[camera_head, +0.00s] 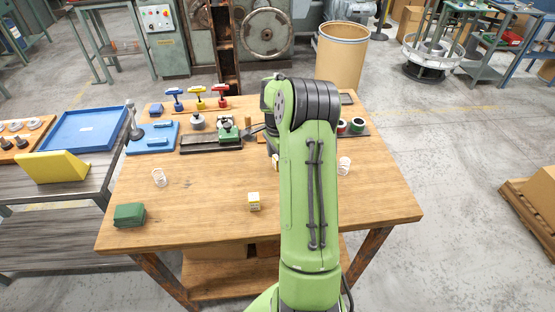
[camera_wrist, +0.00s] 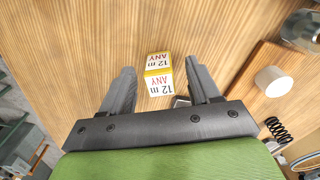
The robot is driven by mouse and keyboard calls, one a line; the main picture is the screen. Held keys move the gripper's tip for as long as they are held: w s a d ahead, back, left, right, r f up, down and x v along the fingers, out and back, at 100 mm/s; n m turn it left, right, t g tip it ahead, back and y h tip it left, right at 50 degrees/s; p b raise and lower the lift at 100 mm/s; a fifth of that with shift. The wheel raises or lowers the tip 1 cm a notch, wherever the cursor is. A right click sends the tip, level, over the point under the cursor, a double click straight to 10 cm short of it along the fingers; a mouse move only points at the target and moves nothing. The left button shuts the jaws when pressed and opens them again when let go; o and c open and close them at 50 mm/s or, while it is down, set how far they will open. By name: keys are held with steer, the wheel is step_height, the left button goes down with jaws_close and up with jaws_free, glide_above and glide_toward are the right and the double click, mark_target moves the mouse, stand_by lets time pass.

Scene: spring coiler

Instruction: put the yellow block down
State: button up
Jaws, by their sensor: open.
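A small yellow-and-white block (camera_wrist: 158,76) printed "12 m ANY" lies between the fingers of my gripper (camera_wrist: 160,68) in the wrist view. The fingers are spread, with a gap on the left; the right finger is close to the block, and I cannot tell whether it touches. In the head view a small yellow-and-white block (camera_head: 276,162) shows partly at the left edge of my arm, which hides most of my gripper. Another such block (camera_head: 254,201) stands on the wooden table (camera_head: 205,215) nearer the front.
A green block (camera_head: 130,215) lies at the front left. Tools with red, yellow and blue handles (camera_head: 199,97) and fixtures (camera_head: 210,143) line the back. The front middle is mostly clear.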

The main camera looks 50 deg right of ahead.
mark_target(277, 157)
step_height(277, 157, up, 11)
steer(key=p, duration=0.2)
steer(key=s+a+r+n+t+h, duration=0.2)
steer(key=a+r+n, duration=0.7)
steer(key=a, duration=0.6)
steer(key=s+a+r+n+t+y, duration=0.1)
steer(key=s+a+n+t+y, duration=0.1)
steer(key=s+a+n, duration=1)
steer(key=s+a+t, duration=0.1)
steer(key=s+a, duration=0.3)
steer(key=shift+s+n+t, duration=0.3)
steer(key=shift+s, duration=0.05)
